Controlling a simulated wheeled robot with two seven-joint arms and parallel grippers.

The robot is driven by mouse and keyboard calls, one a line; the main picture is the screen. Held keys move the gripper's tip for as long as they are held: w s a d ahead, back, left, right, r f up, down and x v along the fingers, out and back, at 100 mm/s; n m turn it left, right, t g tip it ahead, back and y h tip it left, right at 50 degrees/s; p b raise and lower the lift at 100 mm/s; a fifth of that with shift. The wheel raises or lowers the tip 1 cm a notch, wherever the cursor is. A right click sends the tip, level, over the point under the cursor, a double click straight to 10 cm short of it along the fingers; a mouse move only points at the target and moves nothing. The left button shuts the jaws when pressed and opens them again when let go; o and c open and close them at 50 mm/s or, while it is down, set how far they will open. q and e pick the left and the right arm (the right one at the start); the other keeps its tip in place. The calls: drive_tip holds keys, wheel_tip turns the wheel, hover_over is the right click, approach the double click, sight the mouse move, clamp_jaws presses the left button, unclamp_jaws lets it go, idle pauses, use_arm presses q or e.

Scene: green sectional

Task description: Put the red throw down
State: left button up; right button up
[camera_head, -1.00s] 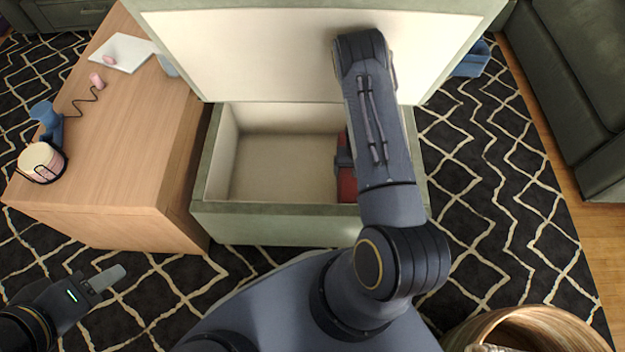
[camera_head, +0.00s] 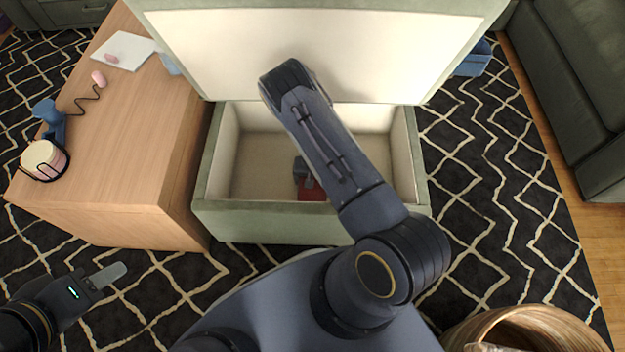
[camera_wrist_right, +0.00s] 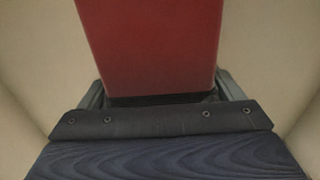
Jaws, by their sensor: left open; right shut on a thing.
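The red throw (camera_head: 311,191) is inside the open green storage ottoman (camera_head: 270,222), near its front wall, mostly hidden by my right arm. My right gripper (camera_head: 303,172) reaches down into the ottoman and is shut on the throw. In the right wrist view the red throw (camera_wrist_right: 150,45) extends out from between the two fingers (camera_wrist_right: 160,92), with pale interior walls on both sides. Whether it touches the ottoman floor cannot be told. My left gripper (camera_head: 108,276) is open and empty, over the rug at the lower left.
The ottoman's raised lid (camera_head: 230,50) stands behind the opening. A wooden table (camera_head: 130,150) with a cup holder, paper and small items is at left. A woven basket (camera_head: 480,330) is at lower right, and a blue bin (camera_head: 472,62) at upper right.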

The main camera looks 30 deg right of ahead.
drive_tip(key=shift+f, duration=0.15)
drive_tip(key=o, duration=1.1)
drive_tip(key=shift+r, duration=0.4)
wheel_tip(320, 180, up, 12)
drive_tip(key=p, duration=0.5)
drive_tip(key=shift+f, duration=0.15)
